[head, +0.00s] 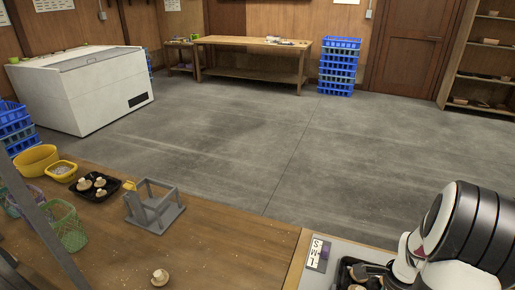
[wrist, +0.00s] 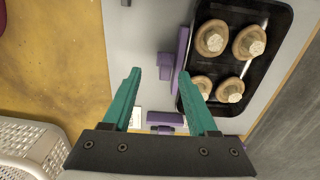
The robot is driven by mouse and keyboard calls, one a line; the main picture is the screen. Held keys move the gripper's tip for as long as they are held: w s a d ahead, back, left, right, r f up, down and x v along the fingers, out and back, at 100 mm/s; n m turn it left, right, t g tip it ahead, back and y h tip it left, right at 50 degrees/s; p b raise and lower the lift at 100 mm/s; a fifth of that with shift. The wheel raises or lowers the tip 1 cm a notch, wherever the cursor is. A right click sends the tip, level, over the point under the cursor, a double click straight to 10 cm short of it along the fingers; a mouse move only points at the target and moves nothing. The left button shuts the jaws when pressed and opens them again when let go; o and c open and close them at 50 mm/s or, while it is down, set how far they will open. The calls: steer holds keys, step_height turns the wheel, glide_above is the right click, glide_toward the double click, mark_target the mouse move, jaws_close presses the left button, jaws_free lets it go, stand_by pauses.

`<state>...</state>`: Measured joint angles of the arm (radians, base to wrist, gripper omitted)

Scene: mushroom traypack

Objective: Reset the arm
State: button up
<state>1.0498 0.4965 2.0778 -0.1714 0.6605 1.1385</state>
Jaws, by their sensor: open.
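My gripper (wrist: 160,78) shows in the wrist view with its two teal fingers apart and nothing between them. A black tray (wrist: 264,68) with several mushrooms, including a brown-capped one (wrist: 249,42), lies beyond and to the right of the fingers. The right finger's tip overlaps the tray's left edge in the picture; I cannot tell the height between them. In the head view, my white and black arm stands at the lower right over this tray (head: 342,273), hiding part of it. My fingers are not clear there.
Purple fixtures (wrist: 167,66) stand beside the tray on a pale surface. A white basket (wrist: 25,147) is at lower left in the wrist view. On the wooden table are a grey stand (head: 167,216), another mushroom tray (head: 73,191) and a loose mushroom (head: 160,277). Bare tabletop lies between.

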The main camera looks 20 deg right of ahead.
steer(key=w+a+r+n, duration=0.2)
steer(key=a+r+n, duration=0.45)
steer(key=a, duration=0.45)
steer(key=w+a+r+n, duration=0.2)
steer(key=a+r+n, duration=0.45)
steer(key=a, duration=0.55)
steer(key=s+a+r+n+y, duration=0.1)
steer(key=s+a+r+n, duration=0.1)
steer(key=s+a+n, duration=0.6)
steer(key=shift+s+a+r+y, duration=0.2)
steer(key=shift+a+y, duration=0.2)
steer(key=shift+a, duration=0.8)
